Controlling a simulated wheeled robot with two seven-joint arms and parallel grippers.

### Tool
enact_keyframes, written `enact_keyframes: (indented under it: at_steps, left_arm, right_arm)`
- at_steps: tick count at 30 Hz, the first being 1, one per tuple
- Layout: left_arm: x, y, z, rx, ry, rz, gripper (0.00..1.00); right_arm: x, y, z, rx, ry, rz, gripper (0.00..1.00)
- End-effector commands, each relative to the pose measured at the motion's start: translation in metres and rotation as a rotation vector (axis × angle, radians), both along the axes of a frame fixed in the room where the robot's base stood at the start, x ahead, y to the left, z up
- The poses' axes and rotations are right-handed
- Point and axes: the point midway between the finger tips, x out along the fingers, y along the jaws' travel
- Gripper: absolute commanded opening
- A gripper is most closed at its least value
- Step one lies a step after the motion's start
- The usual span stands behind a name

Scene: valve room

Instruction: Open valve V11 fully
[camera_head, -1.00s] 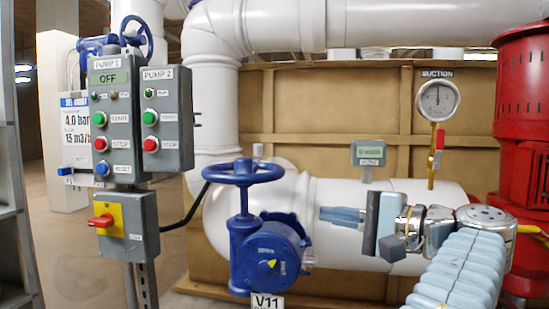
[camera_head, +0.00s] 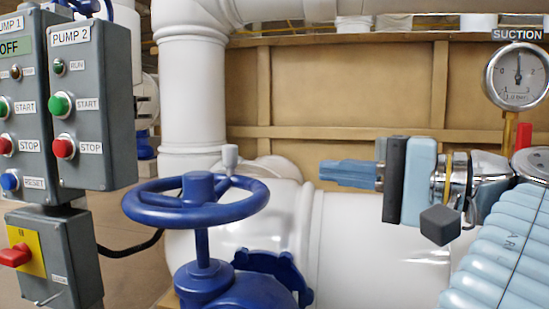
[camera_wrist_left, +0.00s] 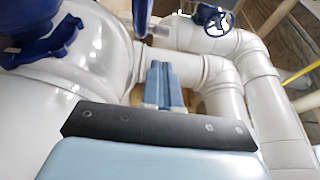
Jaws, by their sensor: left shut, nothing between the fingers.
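The blue handwheel (camera_head: 198,185) of the valve stands level on its stem at lower centre-left in the head view. The blue valve body (camera_head: 205,284) below it is cut off by the lower edge, and no V11 tag shows. My left gripper (camera_head: 330,173) is to the right of the handwheel, about as high in the picture or slightly higher. Its blue fingers are shut, empty and point left, apart from the wheel. In the left wrist view the shut fingers (camera_wrist_left: 158,80) show in the middle, and blue valve parts (camera_wrist_left: 45,50) show at upper left. My right gripper is not in view.
Grey pump control boxes (camera_head: 95,110) with buttons stand at left, and a box with a red switch (camera_head: 15,255) is below. A large white pipe (camera_head: 360,240) runs behind the valve. The suction gauge (camera_head: 518,75) is at upper right. Another blue handwheel (camera_wrist_left: 213,18) shows far off.

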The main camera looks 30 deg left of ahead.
Motion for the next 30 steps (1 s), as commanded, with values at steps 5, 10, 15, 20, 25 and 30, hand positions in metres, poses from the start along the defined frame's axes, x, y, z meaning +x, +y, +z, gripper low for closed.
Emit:
enact_keyframes:
  at_steps: [5, 10, 15, 20, 25, 30]
  left_arm:
    - [0.002, 0.018, -0.002, -0.002, 0.001, 0.000, 0.00]
    - [0.005, 0.052, -0.003, -0.004, 0.002, 0.001, 0.00]
    - [0.009, 0.089, -0.001, -0.004, 0.002, 0.000, 0.00]
    - [0.012, 0.116, -0.001, -0.002, 0.002, 0.000, 0.00]
    - [0.014, 0.133, 0.000, 0.000, 0.002, -0.001, 0.00]
    - [0.015, 0.139, 0.000, -0.001, 0.000, 0.000, 0.00]
  right_arm:
    - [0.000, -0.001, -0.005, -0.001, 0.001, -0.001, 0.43]
    - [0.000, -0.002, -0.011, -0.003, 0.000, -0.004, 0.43]
    - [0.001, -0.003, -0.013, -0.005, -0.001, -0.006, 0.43]
    - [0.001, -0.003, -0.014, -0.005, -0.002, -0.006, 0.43]
    - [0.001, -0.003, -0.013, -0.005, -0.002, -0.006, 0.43]
    - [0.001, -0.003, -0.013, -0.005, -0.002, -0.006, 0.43]
